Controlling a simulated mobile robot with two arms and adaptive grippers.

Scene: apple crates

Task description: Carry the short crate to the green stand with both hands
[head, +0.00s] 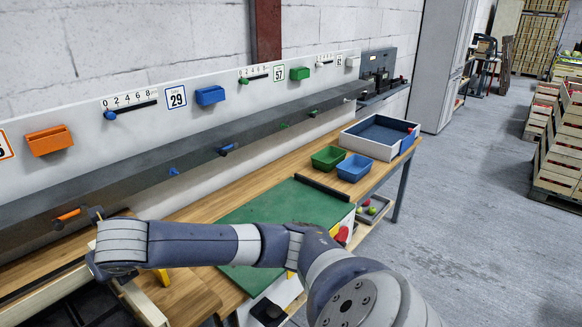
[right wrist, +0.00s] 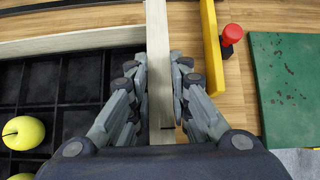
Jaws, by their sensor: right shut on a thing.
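The short crate (right wrist: 158,70) is pale wood. In the right wrist view one end wall runs upright through the middle and a side wall (right wrist: 70,42) runs left. Its inside has a black, compartmented floor with yellow-green apples (right wrist: 24,132). In the head view part of the crate (head: 143,302) shows at the lower left, mostly behind my arm. My right gripper (right wrist: 161,75) is shut on the end wall, one finger on each side. The flat green stand (head: 262,212) lies on the bench right of the crate; its edge shows in the right wrist view (right wrist: 288,85). My left gripper is not in view.
A yellow bar (right wrist: 211,50) and a red knob (right wrist: 231,36) stand between crate and green stand. Green (head: 328,157) and blue (head: 355,167) bins and a white-rimmed tray (head: 373,152) are farther along the bench. The green surface looks clear where visible.

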